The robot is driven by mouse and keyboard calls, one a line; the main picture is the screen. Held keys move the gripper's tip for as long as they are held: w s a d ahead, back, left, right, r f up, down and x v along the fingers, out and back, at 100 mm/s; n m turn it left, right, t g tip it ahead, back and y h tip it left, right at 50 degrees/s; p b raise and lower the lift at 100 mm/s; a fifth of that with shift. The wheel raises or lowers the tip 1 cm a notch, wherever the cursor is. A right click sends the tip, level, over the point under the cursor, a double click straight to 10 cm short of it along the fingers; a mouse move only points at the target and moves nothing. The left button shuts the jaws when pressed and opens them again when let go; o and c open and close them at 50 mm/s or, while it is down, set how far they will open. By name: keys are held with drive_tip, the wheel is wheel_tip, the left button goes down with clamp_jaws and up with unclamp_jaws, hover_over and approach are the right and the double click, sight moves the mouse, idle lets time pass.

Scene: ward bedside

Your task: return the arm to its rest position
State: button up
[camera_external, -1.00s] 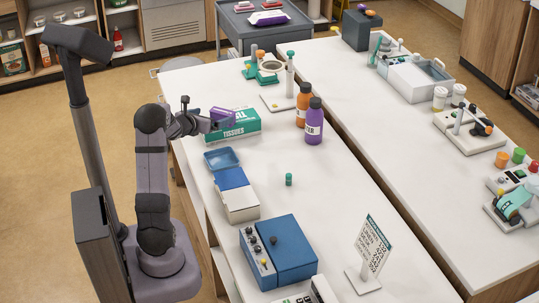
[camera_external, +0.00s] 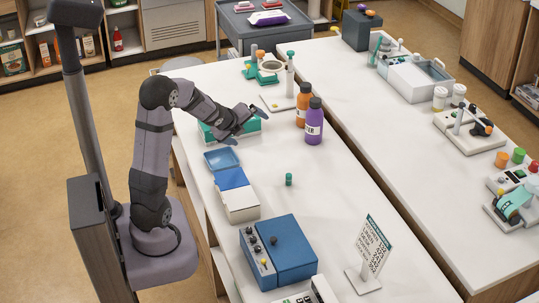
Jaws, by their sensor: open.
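My arm rises from its base at the left and bends over the left edge of the white table (camera_external: 340,187). My gripper (camera_external: 260,112) is open, with nothing seen between its fingers. It is over or in front of the green and white tissue box (camera_external: 251,126) and hides much of it. Whether the fingers touch the box cannot be told from this view.
An orange bottle (camera_external: 303,104) and a purple bottle (camera_external: 314,124) stand right of my gripper. An open blue-and-white case (camera_external: 238,203), a small green item (camera_external: 289,179), a blue box (camera_external: 290,250) and a sign (camera_external: 372,248) are nearer. The table's middle is mostly clear.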

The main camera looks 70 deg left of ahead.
drive_tip(key=s+d+r+n+g+h+p, duration=0.2)
drive_tip(key=d+n+p, duration=0.2)
drive_tip(key=d, duration=0.5)
drive_tip(key=s+d+r+n+g+h+p, duration=0.1)
drive_tip(key=s+d+r+n+p, duration=0.25)
drive_tip(key=d, duration=0.55)
drive_tip(key=s+d+r+n+g+h+p, duration=0.15)
drive_tip(key=d+n+p, duration=0.3)
drive_tip(key=d, duration=0.55)
drive_tip(key=s+d+r+n+g+h+p, duration=0.25)
drive_tip(key=s+d+n, duration=0.25)
drive_tip(key=s+d, duration=0.35)
drive_tip(key=shift+y, duration=0.3)
wheel_tip(320, 180, down, 5)
drive_tip(key=b, duration=0.4)
drive_tip(key=shift+w+f+b, duration=0.1)
drive_tip(key=shift+b, duration=0.25)
